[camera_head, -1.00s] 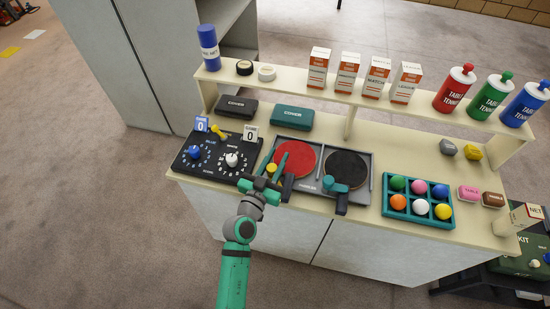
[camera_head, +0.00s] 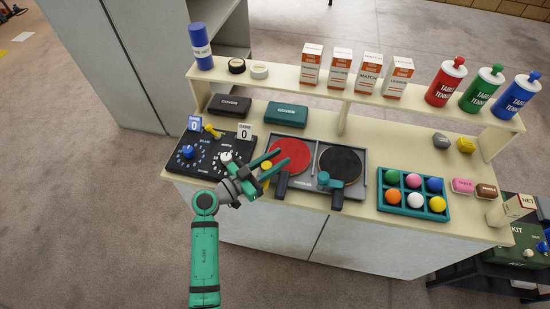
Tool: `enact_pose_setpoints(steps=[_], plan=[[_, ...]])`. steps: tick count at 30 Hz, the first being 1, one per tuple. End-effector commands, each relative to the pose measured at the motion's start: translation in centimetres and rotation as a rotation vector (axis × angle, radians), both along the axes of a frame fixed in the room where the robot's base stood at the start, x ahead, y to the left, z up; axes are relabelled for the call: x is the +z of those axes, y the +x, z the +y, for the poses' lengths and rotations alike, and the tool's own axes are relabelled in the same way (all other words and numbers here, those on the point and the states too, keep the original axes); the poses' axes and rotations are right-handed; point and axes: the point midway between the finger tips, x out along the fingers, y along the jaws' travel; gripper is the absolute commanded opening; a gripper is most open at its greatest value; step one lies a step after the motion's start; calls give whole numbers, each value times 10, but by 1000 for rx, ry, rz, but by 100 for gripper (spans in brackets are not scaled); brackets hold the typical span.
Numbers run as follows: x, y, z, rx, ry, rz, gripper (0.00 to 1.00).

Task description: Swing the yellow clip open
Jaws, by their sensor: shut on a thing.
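The yellow clip (camera_head: 266,166) shows as a small yellow patch at the left paddle's handle, by the near edge of the grey paddle tray (camera_head: 307,184). My gripper (camera_head: 278,158) reaches in from the front left with its two teal fingers on either side of this patch, shut on the clip. The fingers hide most of the clip, so its angle cannot be told. The red paddle (camera_head: 290,156) lies in the tray with its dark handle toward me. The black paddle (camera_head: 340,163) lies beside it, with a teal clip (camera_head: 323,179) at its handle.
A black scoreboard panel (camera_head: 199,168) with knobs and a yellow lever (camera_head: 212,130) is left of my gripper. A teal ball tray (camera_head: 385,207) stands right of the paddles. A raised shelf (camera_head: 290,80) with boxes and bottles runs behind. The floor in front is clear.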

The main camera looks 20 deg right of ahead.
Motion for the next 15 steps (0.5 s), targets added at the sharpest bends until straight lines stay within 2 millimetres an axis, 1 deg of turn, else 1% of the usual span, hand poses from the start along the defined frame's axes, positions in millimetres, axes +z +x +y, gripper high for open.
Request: enact_pose_setpoints(steps=[1, 6, 15], plan=[[-3, -1, -1, -20, 7, 3, 5], [-3, -2, -1, -66, 7, 4, 5], [-4, -3, -1, -98, 7, 5, 5]])
